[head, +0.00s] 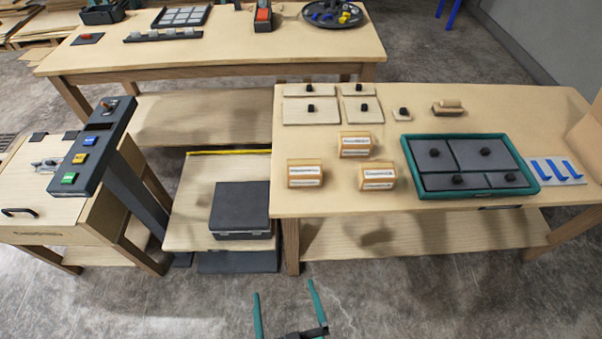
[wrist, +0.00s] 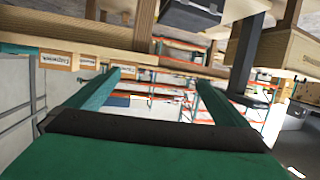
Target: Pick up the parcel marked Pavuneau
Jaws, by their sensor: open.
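Three small tan parcels with white labels stand on the right table. One parcel (head: 355,145) is farther back, one (head: 305,173) is at the front left, and one (head: 377,177) is at the front right. Their labels are too small to read surely, so I cannot tell which says Pavuneau. Labelled parcels also show along the table edge in the wrist view (wrist: 54,61). My gripper (head: 284,290) is open and empty, low in front of the right table and apart from the parcels. Its two green fingers show in the wrist view (wrist: 161,76).
A green-rimmed tray (head: 408,160) with dark lidded panels lies right of the parcels. Flat knobbed boards (head: 310,111) lie behind them. A console with coloured buttons (head: 90,141) stands left, beside a dark case (head: 240,207). Floor in front is clear.

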